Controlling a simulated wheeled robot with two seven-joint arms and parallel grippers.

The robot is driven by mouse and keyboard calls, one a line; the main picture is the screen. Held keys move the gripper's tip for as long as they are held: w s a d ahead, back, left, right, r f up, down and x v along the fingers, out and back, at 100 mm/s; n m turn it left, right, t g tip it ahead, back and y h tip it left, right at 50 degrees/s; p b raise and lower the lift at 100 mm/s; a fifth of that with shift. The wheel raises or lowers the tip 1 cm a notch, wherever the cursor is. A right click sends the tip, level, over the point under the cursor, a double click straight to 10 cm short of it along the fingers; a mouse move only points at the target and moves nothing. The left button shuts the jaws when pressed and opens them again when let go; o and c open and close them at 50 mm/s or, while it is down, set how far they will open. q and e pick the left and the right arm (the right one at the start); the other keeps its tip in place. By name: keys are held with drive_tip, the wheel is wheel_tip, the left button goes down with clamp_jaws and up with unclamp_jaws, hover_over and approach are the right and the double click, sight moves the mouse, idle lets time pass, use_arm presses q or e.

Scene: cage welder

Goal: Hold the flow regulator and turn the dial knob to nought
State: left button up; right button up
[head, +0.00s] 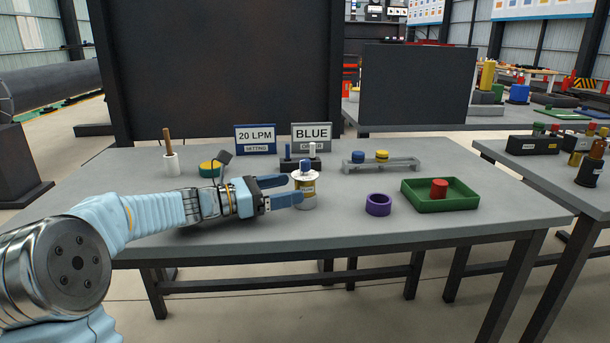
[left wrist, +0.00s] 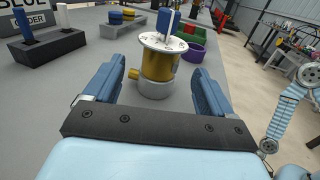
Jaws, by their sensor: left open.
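The flow regulator (head: 307,188) is a brass cylinder on a grey foot, standing upright on the grey table. A white dial plate with dark marks tops it, and a blue dial knob (head: 305,165) with a white pointer stands on that. My left gripper (head: 292,190) is open, level above the table, reaching in from the left. In the left wrist view the brass body (left wrist: 158,66) stands between the two blue fingertips, with a gap on each side and a small brass side port toward the left finger. The dial marks are too small to read. My right gripper is not in view.
Behind stand a "20 LPM" sign (head: 255,139), a "BLUE" sign (head: 312,136) and a black block (head: 300,162) with pegs. A grey rack (head: 381,165), purple ring (head: 378,205) and green tray (head: 440,205) lie to the right. The table front is clear.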

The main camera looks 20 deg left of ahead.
use_arm(q)
drive_tip(key=shift+o, duration=0.3)
drive_tip(key=shift+o, duration=1.2)
drive_tip(key=shift+s+a, duration=0.1)
